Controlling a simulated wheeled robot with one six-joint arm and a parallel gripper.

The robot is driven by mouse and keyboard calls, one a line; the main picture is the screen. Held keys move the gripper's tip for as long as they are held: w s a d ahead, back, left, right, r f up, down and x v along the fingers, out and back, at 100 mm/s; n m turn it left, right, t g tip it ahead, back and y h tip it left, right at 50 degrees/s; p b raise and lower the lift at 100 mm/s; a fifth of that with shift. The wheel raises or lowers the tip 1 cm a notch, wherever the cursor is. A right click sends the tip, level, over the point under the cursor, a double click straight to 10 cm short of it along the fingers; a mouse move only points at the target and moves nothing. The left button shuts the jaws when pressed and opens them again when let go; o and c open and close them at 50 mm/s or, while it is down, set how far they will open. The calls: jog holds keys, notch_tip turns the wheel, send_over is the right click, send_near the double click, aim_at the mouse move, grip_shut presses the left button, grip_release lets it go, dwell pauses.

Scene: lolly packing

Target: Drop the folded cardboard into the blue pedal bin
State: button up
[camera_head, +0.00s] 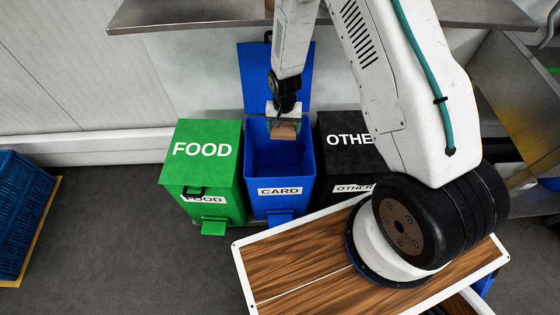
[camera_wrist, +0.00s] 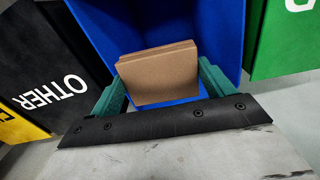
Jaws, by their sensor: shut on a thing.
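The blue pedal bin (camera_head: 280,160) labelled CARD stands in the middle of the row, its lid (camera_head: 256,75) swung up against the wall. My gripper (camera_head: 285,138) hangs over the bin's opening, pointing down. It is shut on the folded cardboard (camera_head: 284,131), a small brown folded stack. In the wrist view the cardboard (camera_wrist: 157,77) sits between the two green fingers (camera_wrist: 158,92), with the blue bin (camera_wrist: 215,25) around and below it. The bin's floor is mostly hidden in shade.
A green FOOD bin (camera_head: 202,160) stands closed at the left, and a black OTHER bin (camera_head: 340,150) at the right. A metal shelf (camera_head: 200,12) runs above the bins. A blue crate (camera_head: 22,215) is at the far left. Clear floor lies in front of the crate and green bin.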

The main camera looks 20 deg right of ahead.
jog(key=shift+f, duration=1.1)
jog(key=o, duration=0.9)
jog(key=shift+r, duration=3.9)
jog(key=shift+s, duration=0.1)
